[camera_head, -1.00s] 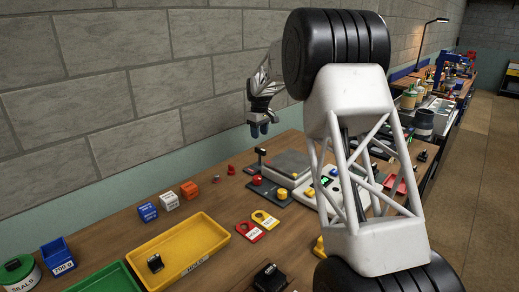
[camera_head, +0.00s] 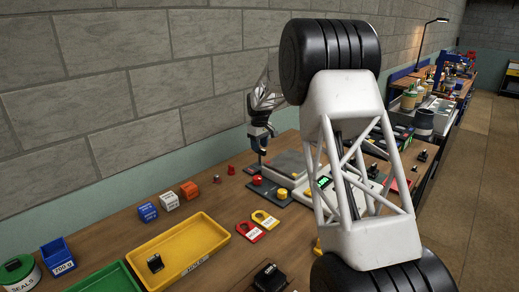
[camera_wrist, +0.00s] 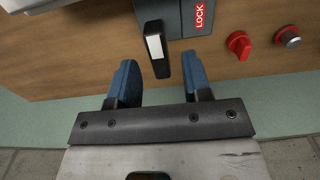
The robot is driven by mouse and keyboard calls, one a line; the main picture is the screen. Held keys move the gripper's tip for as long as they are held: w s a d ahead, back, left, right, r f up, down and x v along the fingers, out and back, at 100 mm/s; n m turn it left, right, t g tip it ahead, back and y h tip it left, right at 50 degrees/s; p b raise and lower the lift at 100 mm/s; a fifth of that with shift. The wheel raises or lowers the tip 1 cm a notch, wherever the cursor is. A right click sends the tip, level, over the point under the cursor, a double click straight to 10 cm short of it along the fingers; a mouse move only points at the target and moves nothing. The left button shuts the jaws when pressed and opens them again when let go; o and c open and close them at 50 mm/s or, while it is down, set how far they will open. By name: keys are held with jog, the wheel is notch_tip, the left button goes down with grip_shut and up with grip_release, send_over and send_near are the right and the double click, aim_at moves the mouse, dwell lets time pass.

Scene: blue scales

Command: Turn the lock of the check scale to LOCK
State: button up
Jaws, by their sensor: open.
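The check scale (camera_head: 292,163), with a grey pan, stands on the wooden bench by the wall. In the wrist view, its lock shows as a black lever (camera_wrist: 155,45) with a pale strip, beside a grey block bearing a red LOCK label (camera_wrist: 199,15). The lever points toward my gripper, beside the label and not over it. My gripper (camera_wrist: 158,66) is open, with its blue fingers on either side of the lever's near end. Gaps show on both sides; contact is not visible. In the head view, my gripper (camera_head: 260,150) is over the scale's back-left corner.
A red knob (camera_wrist: 239,45) and a metal-topped red knob (camera_wrist: 288,37) are right of the lever in the wrist view. A yellow tray (camera_head: 180,255), padlock-shaped tags (camera_head: 255,225) and small blocks (camera_head: 168,201) lie on the bench. The wall (camera_head: 130,110) is close behind.

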jog(key=shift+f, duration=0.9)
jog(key=shift+c, duration=0.3)
grip_shut()
